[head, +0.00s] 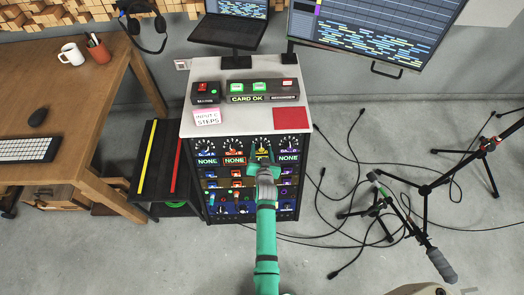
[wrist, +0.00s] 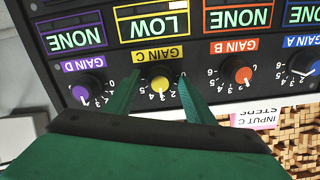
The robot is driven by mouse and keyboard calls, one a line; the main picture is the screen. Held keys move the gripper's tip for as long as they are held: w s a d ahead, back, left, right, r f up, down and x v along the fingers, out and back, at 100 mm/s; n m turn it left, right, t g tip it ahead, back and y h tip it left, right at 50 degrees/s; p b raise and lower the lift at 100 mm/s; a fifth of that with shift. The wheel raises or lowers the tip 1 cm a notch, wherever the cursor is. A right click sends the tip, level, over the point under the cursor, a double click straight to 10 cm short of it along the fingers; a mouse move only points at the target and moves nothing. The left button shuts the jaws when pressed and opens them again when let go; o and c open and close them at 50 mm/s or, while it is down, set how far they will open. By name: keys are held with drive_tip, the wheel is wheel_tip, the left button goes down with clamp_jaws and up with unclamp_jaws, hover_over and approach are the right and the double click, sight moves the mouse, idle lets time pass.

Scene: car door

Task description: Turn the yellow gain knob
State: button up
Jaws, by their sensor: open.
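The yellow gain knob (wrist: 159,84), labelled GAIN C, shows in the wrist view on the black panel, with a LOW display (wrist: 153,27) framed in yellow beside it. My gripper (wrist: 160,85) is open, with one green finger on each side of the knob. I cannot tell whether the fingers touch it. In the head view my green gripper (head: 258,160) is in front of the upper part of the rack's panel and hides part of the yellow knob's column.
Purple (wrist: 86,92), orange (wrist: 243,76) and blue (wrist: 304,63) gain knobs sit in the same row, close to the fingers. Displays beside the purple and orange knobs read NONE. Cables and stands (head: 425,188) lie on the floor to the right of the rack (head: 210,190); a wooden desk (head: 85,110) stands left.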

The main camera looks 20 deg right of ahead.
drive_tip(key=c, duration=1.1)
drive_tip(key=shift+o, duration=0.2)
drive_tip(key=shift+m, duration=2.8)
drive_tip(key=o, duration=1.1)
drive_tip(key=shift+c, duration=0.2)
drive_tip(key=shift+s, duration=0.15)
